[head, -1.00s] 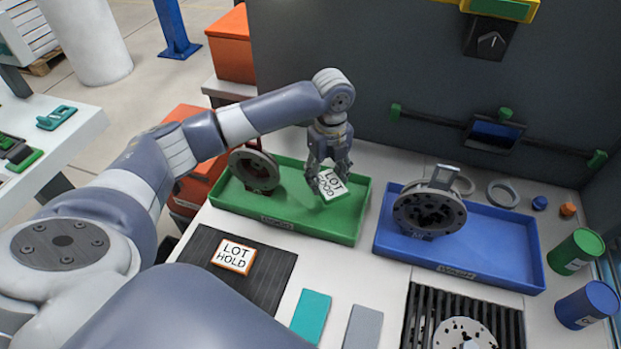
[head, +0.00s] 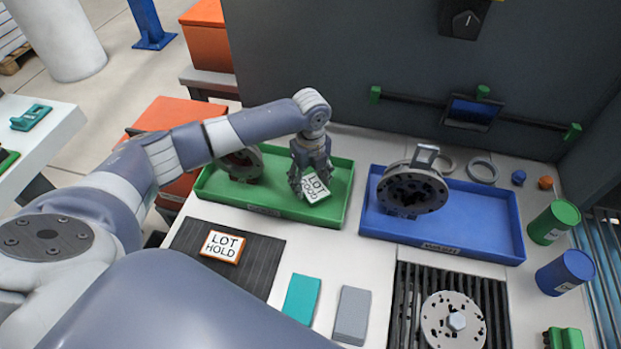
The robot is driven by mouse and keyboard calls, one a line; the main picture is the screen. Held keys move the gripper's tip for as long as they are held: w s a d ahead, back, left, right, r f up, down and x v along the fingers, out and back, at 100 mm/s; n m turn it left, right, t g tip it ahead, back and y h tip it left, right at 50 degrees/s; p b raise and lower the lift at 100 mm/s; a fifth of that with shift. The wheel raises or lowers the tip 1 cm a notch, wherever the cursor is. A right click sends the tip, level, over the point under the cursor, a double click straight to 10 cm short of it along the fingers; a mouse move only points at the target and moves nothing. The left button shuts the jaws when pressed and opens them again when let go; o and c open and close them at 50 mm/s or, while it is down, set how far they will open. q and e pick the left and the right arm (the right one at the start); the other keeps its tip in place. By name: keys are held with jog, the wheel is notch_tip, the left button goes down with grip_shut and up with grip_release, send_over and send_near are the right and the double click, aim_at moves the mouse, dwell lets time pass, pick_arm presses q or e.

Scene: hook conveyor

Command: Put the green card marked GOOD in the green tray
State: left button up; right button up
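The green-edged card marked LOT GOOD (head: 316,187) is at my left gripper (head: 308,181), over the right half of the green tray (head: 335,211). The gripper's fingers are around the card's left and upper side, and the card is tilted with its white face up. Whether it touches the tray floor I cannot tell. A dark round flanged part (head: 243,166) stands in the left of the green tray, partly behind my arm. My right gripper is not in view.
An orange-edged LOT HOLD card (head: 222,246) lies on a dark ribbed mat (head: 262,268). A blue tray (head: 478,236) holds another flanged part (head: 411,190). Teal (head: 301,298) and grey (head: 352,314) blocks lie in front. Green (head: 553,222) and blue (head: 566,272) cans stand right.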

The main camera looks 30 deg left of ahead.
aim_at(310, 184)
pick_arm(q)
jog(key=shift+o, duration=0.6)
jog(key=shift+r, duration=0.15)
jog(key=shift+r, duration=0.35)
notch_tip(310, 184, up, 11)
jog(key=b, duration=0.1)
jog(key=shift+r, duration=0.2)
jog(key=shift+f, duration=0.1)
